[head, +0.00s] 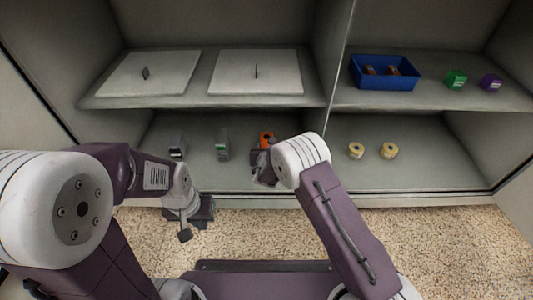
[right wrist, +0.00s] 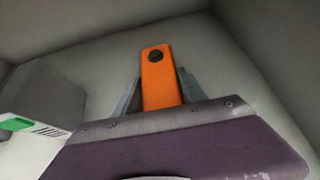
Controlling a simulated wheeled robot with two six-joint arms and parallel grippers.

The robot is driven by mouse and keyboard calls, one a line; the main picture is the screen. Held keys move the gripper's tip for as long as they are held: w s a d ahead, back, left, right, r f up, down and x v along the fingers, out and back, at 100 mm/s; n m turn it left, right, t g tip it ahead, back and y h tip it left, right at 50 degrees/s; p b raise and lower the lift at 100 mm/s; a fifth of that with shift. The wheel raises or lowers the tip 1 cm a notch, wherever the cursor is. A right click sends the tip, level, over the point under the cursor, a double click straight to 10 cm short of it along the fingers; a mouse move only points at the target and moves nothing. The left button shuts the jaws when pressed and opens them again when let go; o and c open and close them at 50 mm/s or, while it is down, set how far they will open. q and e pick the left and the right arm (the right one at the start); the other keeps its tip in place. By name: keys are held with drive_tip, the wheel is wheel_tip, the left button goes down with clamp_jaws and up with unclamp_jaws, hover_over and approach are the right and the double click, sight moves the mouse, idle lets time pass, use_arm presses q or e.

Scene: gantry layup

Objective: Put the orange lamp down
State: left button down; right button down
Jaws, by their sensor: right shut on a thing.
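The orange lamp (head: 266,140) is in the lower left bay of the shelving, right of two grey devices. My right gripper (head: 264,170) reaches in from the front and is shut on it. In the right wrist view the lamp (right wrist: 158,78) is an orange bar with a dark round spot near its end, held between the two grey fingers (right wrist: 160,92). I cannot tell whether the lamp touches the shelf floor; its lower part is hidden by my gripper. My left gripper (head: 190,222) hangs over the speckled floor in front of the shelving, away from the lamp; its jaw opening is unclear.
Grey devices (head: 177,146) and (head: 222,144) stand left of the lamp. Two yellow rolls (head: 389,151) sit in the lower right bay. Above are white boards (head: 254,73), a blue bin (head: 360,82), a green box (head: 455,80) and a purple box (head: 491,83).

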drive_tip(key=shift+r, duration=0.1)
drive_tip(key=c, duration=0.6)
unclamp_jaws()
drive_tip(key=shift+c, duration=0.2)
drive_tip(key=p+v, duration=0.8)
drive_tip(key=v, duration=0.3)
drive_tip(key=shift+s+r+p, duration=0.1)
drive_tip(key=shift+r+p, duration=0.15)
drive_tip(key=shift+p, duration=0.05)
drive_tip(key=shift+s, duration=0.35)
